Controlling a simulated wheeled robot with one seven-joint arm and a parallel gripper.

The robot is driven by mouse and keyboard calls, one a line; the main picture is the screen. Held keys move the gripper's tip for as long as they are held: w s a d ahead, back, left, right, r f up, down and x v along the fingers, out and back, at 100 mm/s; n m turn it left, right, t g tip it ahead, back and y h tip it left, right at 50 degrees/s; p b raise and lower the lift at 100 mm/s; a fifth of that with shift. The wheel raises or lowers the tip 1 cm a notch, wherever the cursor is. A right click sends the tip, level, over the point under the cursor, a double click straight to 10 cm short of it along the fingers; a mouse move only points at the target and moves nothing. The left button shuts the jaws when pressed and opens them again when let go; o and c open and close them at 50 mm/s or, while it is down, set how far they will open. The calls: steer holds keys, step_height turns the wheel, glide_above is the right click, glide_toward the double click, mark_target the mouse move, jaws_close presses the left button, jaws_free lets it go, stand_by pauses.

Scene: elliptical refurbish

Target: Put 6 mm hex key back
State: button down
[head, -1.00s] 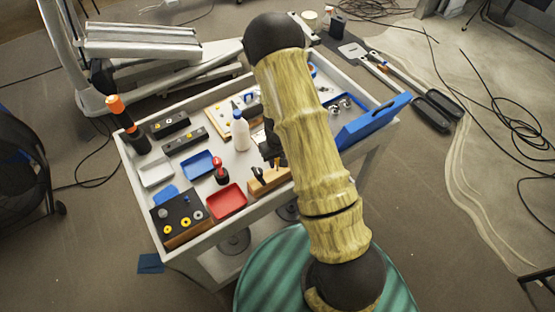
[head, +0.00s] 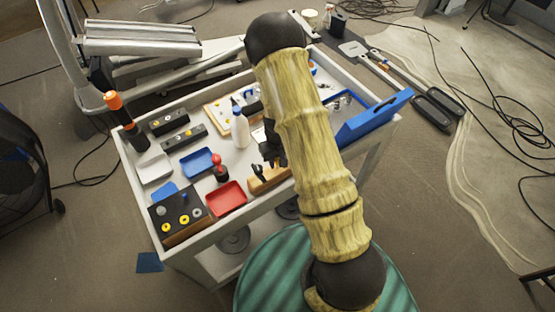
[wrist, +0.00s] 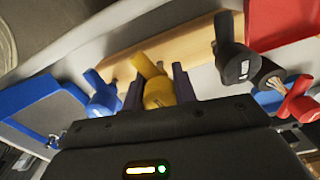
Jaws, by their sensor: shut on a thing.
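In the wrist view my gripper (wrist: 158,92) has its dark fingers on either side of a yellow key-like piece (wrist: 158,92) and is shut on it. I cannot read a size on it. It is close to the wooden block (wrist: 190,40); whether it sits in the block I cannot tell. A dark grey key (wrist: 232,60) with small white marking stands at the block to the right, and a blue one (wrist: 103,97) to the left. In the head view the wooden block (head: 270,181) is at the cart's front edge; my arm hides most of my gripper (head: 272,150).
A red tray (head: 226,199) lies left of the block, with a red-and-black tool (head: 219,170) behind it. A white bottle (head: 240,130) stands behind the block. A blue open holder (head: 372,118) is at the cart's right edge. A black block with knobs (head: 181,215) is front left.

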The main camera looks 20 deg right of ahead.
steer(key=shift+f+b, duration=0.5)
steer(key=c, duration=1)
jaws_free()
steer(key=shift+c, duration=0.2)
steer(key=shift+r, duration=0.15)
step_height(320, 180, up, 17)
steer(key=b, duration=0.1)
steer(key=shift+s, duration=0.15)
steer(key=shift+r, duration=0.1)
